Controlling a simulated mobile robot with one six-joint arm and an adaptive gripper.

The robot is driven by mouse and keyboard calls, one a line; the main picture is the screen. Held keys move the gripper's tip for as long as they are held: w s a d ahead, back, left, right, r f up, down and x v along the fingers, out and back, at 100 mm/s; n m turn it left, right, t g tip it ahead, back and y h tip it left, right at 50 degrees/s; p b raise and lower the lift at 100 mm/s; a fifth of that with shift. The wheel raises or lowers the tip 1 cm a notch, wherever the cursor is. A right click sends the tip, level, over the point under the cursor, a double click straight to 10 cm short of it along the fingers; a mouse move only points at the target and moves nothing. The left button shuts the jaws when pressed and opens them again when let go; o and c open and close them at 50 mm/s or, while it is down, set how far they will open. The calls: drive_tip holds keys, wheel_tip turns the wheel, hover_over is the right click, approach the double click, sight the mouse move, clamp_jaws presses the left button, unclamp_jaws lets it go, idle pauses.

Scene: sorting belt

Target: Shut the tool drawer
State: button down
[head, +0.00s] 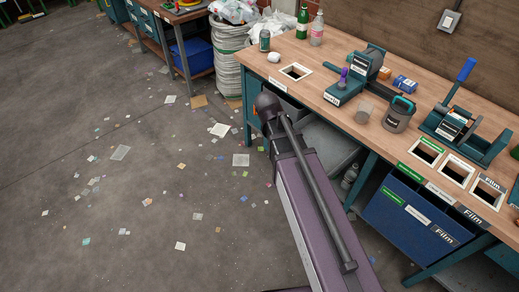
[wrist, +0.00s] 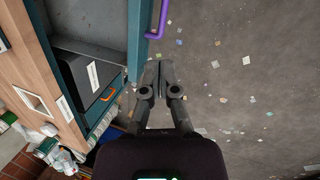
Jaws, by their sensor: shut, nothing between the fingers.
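The tool drawer shows in the wrist view at upper left. Its teal front (wrist: 137,40) stands out from the bench edge, with a grey inside (wrist: 85,18) showing between them, so it looks pulled open. A purple handle (wrist: 156,20) sits on the outer side of the front. My gripper (wrist: 157,66) is shut and empty. In the picture its fingertips are just right of the teal front and below the handle; I cannot tell whether they touch.
The wooden workbench (head: 318,82) carries bottles, teal tools and chute openings. A blue bin (head: 410,215) stands under it. A grey sack (head: 232,60) stands by its far end. A dark labelled box (wrist: 88,72) sits near the drawer. The littered floor (head: 110,190) is open at left.

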drive_tip(key=w+a+f+n+t+h+b, duration=0.4)
drive_tip(key=w+a+f+n+b, duration=0.9)
drive_tip(key=b, duration=0.4)
drive_tip(key=a+f+n, duration=0.1)
drive_tip(key=n, duration=0.1)
drive_tip(key=shift+f+n, duration=0.15)
drive_tip(key=shift+n, duration=0.25)
drive_tip(key=shift+f+b, duration=0.1)
drive_tip(key=shift+b, duration=0.2)
drive_tip(key=w+d+r+b+x, duration=0.1)
drive_tip(key=r+b+x, duration=0.1)
drive_tip(key=b+x, duration=0.5)
drive_tip(key=shift+d+r+x, duration=0.25)
drive_tip(key=shift+d+x, duration=0.05)
drive_tip(key=shift+x, duration=2.75)
